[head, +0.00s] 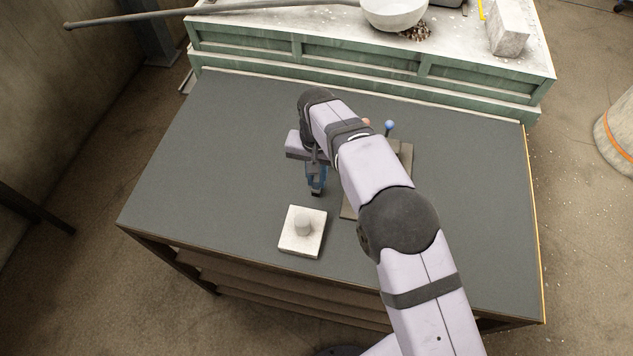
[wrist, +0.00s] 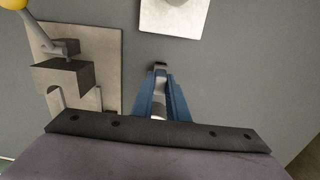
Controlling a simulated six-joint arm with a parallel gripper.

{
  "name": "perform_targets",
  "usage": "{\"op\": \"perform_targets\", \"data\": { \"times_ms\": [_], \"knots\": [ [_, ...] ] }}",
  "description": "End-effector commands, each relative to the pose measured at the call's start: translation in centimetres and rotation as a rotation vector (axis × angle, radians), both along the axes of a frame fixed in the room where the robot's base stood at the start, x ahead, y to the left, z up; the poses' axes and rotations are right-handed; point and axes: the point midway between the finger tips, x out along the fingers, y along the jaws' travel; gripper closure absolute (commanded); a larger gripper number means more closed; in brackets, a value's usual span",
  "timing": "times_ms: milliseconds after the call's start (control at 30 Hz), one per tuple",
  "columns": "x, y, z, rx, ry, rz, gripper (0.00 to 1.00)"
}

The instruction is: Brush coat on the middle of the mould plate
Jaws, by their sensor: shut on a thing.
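My gripper (head: 316,178) has blue fingers and points down over the grey table. In the wrist view the fingers (wrist: 160,92) are shut on a slim pale thing with a dark tip (wrist: 160,66), which looks like the brush. A tan-grey plate (wrist: 110,42) with a dark notched block and a lever lies to the left in the wrist view. In the head view that plate (head: 405,155) is mostly hidden behind my arm. A pale square plate (head: 290,240) with a short upright cylinder stands in front of the gripper. I cannot tell which plate is the mould plate.
A blue ball knob (head: 389,126) rises beside the tan-grey plate; a yellow knob (wrist: 12,4) shows in the wrist view. A green bench (head: 350,52) with a white bowl (head: 394,14) and a pale block (head: 508,30) stands behind. The table's left side is clear.

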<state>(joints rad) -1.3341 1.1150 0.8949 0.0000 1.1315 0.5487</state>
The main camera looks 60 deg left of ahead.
Motion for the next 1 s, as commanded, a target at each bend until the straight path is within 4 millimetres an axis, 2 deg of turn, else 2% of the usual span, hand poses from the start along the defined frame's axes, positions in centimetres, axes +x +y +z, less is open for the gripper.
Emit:
{"op": "perform_targets", "data": {
  "times_ms": [367, 800, 1000],
  "knots": [
    [0.0, 0.0, 0.9, 0.000, 0.000, 0.000, 1.00],
    [0.0, 0.0, 4.9, 0.001, 0.000, 0.000, 1.00],
    [0.0, 0.0, 6.0, 0.000, 0.000, 0.000, 1.00]
  ]
}}
